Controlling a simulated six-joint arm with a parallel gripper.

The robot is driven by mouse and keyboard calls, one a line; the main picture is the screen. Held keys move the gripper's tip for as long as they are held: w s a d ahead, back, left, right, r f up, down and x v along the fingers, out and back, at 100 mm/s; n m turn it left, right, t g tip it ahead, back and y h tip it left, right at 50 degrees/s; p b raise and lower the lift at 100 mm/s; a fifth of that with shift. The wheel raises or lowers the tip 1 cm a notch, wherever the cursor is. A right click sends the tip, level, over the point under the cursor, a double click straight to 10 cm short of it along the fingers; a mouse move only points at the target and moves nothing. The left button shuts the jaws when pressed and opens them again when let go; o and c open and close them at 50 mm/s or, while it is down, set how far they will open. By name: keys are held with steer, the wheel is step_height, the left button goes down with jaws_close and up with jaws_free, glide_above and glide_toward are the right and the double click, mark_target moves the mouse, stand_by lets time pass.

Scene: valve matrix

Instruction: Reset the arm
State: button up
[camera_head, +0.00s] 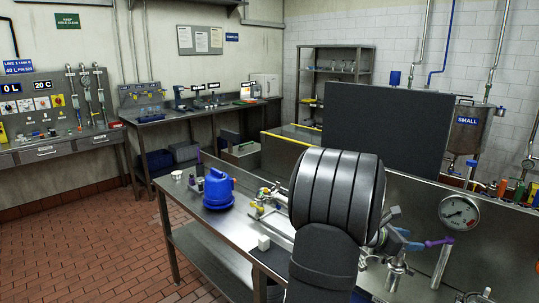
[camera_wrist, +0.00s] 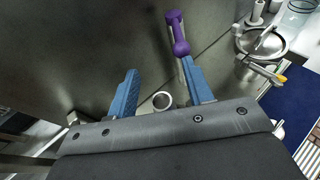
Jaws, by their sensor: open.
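My gripper (camera_wrist: 160,66) is open in the wrist view, with two blue fingers spread apart and nothing between them. A purple valve handle (camera_wrist: 178,35) lies just beyond the tip of the right finger; I cannot tell whether they touch. In the head view my dark arm covers the middle of the steel bench, and the blue fingers show partly to its right, close to the purple handle (camera_head: 438,241). A round pressure gauge (camera_head: 459,213) is on the steel panel just above and right of the handle.
A blue jug (camera_head: 218,190) and a small white cube (camera_head: 264,243) are on the steel bench (camera_head: 190,208). Valve fittings with coloured handles (camera_head: 264,200) stand left of my arm. A dark upright panel (camera_head: 386,124) rises behind it. Brick floor (camera_head: 95,250) is clear at left.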

step_height(320, 180, down, 4)
steer(key=shift+r, duration=0.15)
step_height(320, 180, up, 7)
steer(key=w+a+n+t+y, duration=0.2)
steer(key=w+a, duration=0.4)
steer(key=a, duration=0.3)
steer(key=w+a+n+t+y, duration=0.2)
steer(key=w+a+n+t, duration=0.3)
steer(key=a, duration=0.4)
steer(key=shift+w+a+r+t, duration=0.15)
steer(key=shift+w+t, duration=0.2)
steer(key=shift+t, duration=0.05)
